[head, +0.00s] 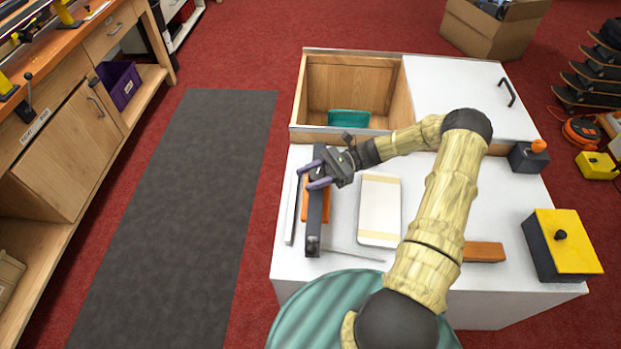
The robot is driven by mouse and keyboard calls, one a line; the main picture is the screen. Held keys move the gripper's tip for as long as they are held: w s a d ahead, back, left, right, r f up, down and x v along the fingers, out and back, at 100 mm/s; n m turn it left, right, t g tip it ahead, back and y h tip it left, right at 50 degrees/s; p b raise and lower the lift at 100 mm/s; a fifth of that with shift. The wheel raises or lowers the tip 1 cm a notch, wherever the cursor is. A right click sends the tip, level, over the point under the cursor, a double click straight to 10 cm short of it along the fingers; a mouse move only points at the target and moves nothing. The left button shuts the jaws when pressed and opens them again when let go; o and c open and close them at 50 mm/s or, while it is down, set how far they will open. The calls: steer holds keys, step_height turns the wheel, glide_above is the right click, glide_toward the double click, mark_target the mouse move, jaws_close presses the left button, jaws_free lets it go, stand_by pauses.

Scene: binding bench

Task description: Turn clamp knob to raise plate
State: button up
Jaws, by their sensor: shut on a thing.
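A long dark bar (314,215), which looks like the clamp, lies on the white bench top at its left side. An orange-brown block (305,207) shows beside and partly under it. My gripper (314,175) reaches in from the right, with its purple fingers across the upper part of the bar. The fingers are shut on part of the clamp there. I cannot make out a separate knob between them. Whether a plate is raised cannot be told from this view.
A cream pad (380,208) lies right of the bar, and a thin rod (343,254) lies below. A yellow-topped box (567,242), a dark block with an orange knob (529,157) and an orange block (484,252) stand right. An open compartment (345,82) lies behind.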

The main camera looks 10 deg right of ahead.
mark_target(315, 180)
steer(key=n+g+h, duration=0.1)
steer(key=g, duration=0.1)
steer(key=n+g+h+b, duration=0.1)
steer(key=n+g, duration=0.1)
steer(key=f+n+g+h+b, duration=0.1)
steer(key=g, duration=0.1)
steer(key=shift+s+d+n+g, duration=0.15)
steer(key=shift+s+n+g, duration=0.15)
steer(key=shift+s, duration=0.05)
steer(key=n+g+h, duration=0.3)
steer(key=shift+s+d+r+p, duration=0.15)
steer(key=shift+s+r+p, duration=0.1)
steer(key=shift+p, duration=0.1)
steer(key=shift+d+n+g+h+p, duration=0.1)
steer(key=shift+n+g+h+p, duration=0.2)
steer(key=shift+n+g+h, duration=0.5)
steer(key=shift+f, duration=0.1)
steer(key=o, duration=1)
steer(key=shift+r, duration=0.2)
step_height(315, 180, up, 10)
steer(key=p, duration=0.2)
steer(key=shift+f+p, duration=0.1)
steer(key=shift+p, duration=0.2)
